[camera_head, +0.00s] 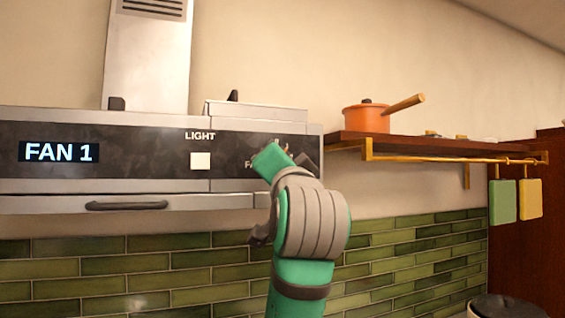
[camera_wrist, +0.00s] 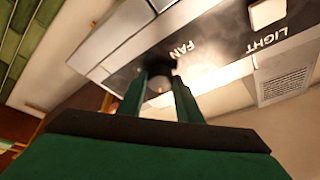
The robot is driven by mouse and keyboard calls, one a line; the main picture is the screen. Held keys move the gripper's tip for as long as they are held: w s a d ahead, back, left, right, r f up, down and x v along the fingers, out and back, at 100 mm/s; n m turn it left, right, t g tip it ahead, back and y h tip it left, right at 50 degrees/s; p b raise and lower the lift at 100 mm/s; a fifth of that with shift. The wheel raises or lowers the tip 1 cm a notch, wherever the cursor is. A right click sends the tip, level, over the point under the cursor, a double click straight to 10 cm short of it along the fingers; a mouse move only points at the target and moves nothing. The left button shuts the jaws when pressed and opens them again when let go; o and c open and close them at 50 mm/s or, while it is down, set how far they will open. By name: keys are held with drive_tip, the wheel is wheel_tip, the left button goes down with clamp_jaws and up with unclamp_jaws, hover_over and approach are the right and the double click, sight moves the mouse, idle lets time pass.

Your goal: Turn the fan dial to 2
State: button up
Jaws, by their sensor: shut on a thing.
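The range hood's dark front panel (camera_head: 150,160) carries a display (camera_head: 59,152) that reads "FAN 1". In the head view my green arm and gripper (camera_head: 283,160) reach the panel's right end and cover the dial and most of the FAN label. In the wrist view the FAN label (camera_wrist: 182,50) shows just beyond my gripper (camera_wrist: 160,78). Its two green fingers are shut on the dark fan dial (camera_wrist: 158,84), one on each side. The dial is mostly hidden between the fingers, and its pointer position cannot be read.
A white LIGHT button (camera_head: 200,161) sits left of the dial. A handle (camera_head: 126,205) runs along the hood's lower edge. To the right, a wooden shelf (camera_head: 400,147) with a brass rail holds an orange pot (camera_head: 366,119). Green tiles line the wall below.

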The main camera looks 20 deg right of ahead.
drive_tip(key=m, duration=0.1)
drive_tip(key=m+h, duration=0.1)
drive_tip(key=shift+a+r+m+g, duration=0.1)
drive_tip(key=shift+r+m+g, duration=0.15)
drive_tip(key=shift+m+g, duration=0.05)
drive_tip(key=shift+d+m+g+h, duration=0.2)
drive_tip(key=shift+m+g+h, duration=0.25)
drive_tip(key=shift+m, duration=0.75)
drive_tip(key=m, duration=0.1)
drive_tip(key=m+g, duration=0.1)
drive_tip(key=m, duration=0.2)
drive_tip(key=shift+a+r+m+g+h, duration=0.1)
drive_tip(key=shift+a+m+g+h, duration=0.15)
drive_tip(key=shift+a+m+g, duration=0.1)
drive_tip(key=shift+s+m+g, duration=0.1)
drive_tip(key=shift+m+g, duration=0.3)
drive_tip(key=shift+m, duration=0.95)
drive_tip(key=shift+r, duration=0.1)
